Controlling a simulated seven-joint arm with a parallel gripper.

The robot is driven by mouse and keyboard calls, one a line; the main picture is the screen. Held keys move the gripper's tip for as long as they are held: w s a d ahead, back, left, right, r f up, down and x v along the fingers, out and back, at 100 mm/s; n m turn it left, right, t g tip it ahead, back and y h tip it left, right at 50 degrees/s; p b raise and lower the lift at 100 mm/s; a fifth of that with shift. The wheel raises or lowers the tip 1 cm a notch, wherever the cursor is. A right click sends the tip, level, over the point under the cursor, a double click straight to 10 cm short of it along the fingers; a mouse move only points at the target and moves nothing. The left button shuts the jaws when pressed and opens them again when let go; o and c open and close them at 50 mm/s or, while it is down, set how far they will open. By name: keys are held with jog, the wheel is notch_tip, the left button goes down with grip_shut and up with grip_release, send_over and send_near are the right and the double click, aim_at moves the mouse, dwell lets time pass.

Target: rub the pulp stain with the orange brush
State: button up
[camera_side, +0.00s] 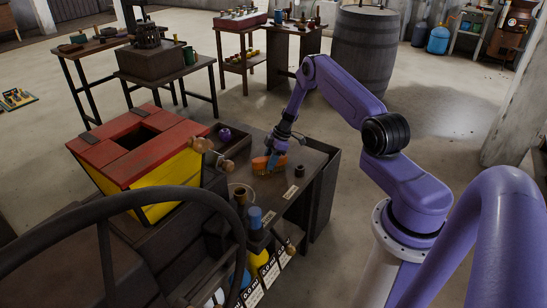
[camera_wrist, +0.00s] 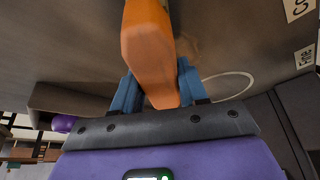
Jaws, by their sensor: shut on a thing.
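The orange brush (camera_side: 260,164) is at the dark work table in the side view, low over or touching its top; I cannot tell which. In the wrist view the brush (camera_wrist: 148,45) lies between the two blue fingers of my gripper (camera_wrist: 156,84), which is shut on it. In the side view my gripper (camera_side: 276,157) points down at the brush. A faint brownish patch, likely the pulp stain (camera_wrist: 188,48), shows on the table just right of the brush in the wrist view. The brush and fingers hide part of the surface there.
A pale ring (camera_wrist: 230,86) is marked on the table near the brush. A purple ball (camera_side: 224,135) sits in a dark tray behind it. A small dark cup (camera_side: 300,171) stands right of the brush. A red and yellow press box (camera_side: 150,150) is at the left.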

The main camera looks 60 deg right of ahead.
jog(key=shift+a, duration=3.5)
jog(key=shift+w+d, duration=0.25)
jog(key=shift+d, duration=0.25)
jog(key=shift+w+d, duration=0.2)
jog(key=shift+d, duration=4.85)
notch_tip(320, 180, up, 8)
jog(key=shift+s+r, duration=0.1)
jog(key=shift+r, duration=0.05)
